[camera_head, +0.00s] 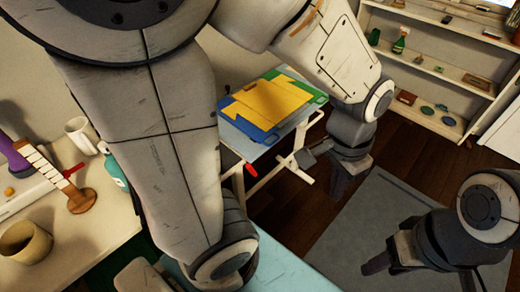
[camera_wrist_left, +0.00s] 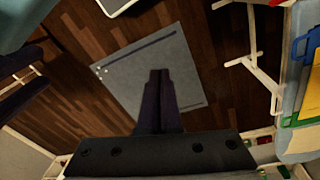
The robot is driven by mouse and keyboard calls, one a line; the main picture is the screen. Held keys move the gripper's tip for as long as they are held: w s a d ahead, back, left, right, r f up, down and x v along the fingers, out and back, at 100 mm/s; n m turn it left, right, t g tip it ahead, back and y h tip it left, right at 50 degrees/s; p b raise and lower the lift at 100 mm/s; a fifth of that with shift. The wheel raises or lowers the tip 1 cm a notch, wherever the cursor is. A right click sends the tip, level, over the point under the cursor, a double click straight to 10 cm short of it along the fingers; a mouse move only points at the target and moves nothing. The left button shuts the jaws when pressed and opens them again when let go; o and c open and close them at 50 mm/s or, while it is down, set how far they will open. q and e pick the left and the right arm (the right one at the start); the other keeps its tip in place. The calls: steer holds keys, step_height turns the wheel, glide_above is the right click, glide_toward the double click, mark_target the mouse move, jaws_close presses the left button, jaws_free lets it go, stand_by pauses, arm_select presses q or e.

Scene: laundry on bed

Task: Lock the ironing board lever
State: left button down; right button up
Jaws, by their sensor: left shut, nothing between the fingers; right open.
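The ironing board (camera_head: 238,141) is a pale board on white crossed legs (camera_head: 285,162), beyond my left arm in the head view. A short red handle-like piece (camera_head: 251,169) shows at its near side; I cannot tell whether it is the lever or how it is set. The board's legs (camera_wrist_left: 252,55) also show at the upper right of the left wrist view. My left gripper (camera_head: 342,192) is shut and empty, right of the legs and apart from them; its closed fingers (camera_wrist_left: 158,78) point over the floor mat. My right gripper (camera_head: 422,276) is open and empty at the lower right.
Yellow, blue and green flat pieces (camera_head: 268,104) lie on the board. A grey mat (camera_head: 385,215) covers part of the wooden floor. A cluttered table (camera_head: 95,235) is at left, a teal surface (camera_head: 285,272) at the bottom, shelves (camera_head: 440,70) at upper right.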

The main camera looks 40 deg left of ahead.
arm_select(q)
steer(key=w+a+f+n, duration=0.2)
steer(key=w+a+n, duration=0.1)
steer(key=w+a, duration=0.5)
steer(key=a+f+n, duration=0.1)
steer(key=a+f, duration=0.1)
steer(key=a, duration=0.8)
steer(key=a+f+n, duration=0.2)
steer(key=a, duration=0.8)
steer(key=shift+w+a+f+t+y+p, duration=0.25)
steer(key=shift+w+a+t+y+p, duration=0.05)
steer(key=shift+w+t+p, duration=0.15)
steer(key=shift+s+d+f+b, duration=0.15)
steer(key=shift+s+f, duration=0.3)
steer(key=shift+f, duration=1.45)
steer(key=shift+s+d+f+b, duration=0.15)
steer(key=shift+s+f, duration=0.3)
steer(key=shift+f, duration=1.4)
steer(key=shift+s+d+f+b, duration=0.1)
steer(key=shift+s+d+f, duration=0.25)
steer(key=shift+f, duration=1.55)
steer(key=shift+s+a, duration=0.1)
steer(key=shift+s, duration=0.05)
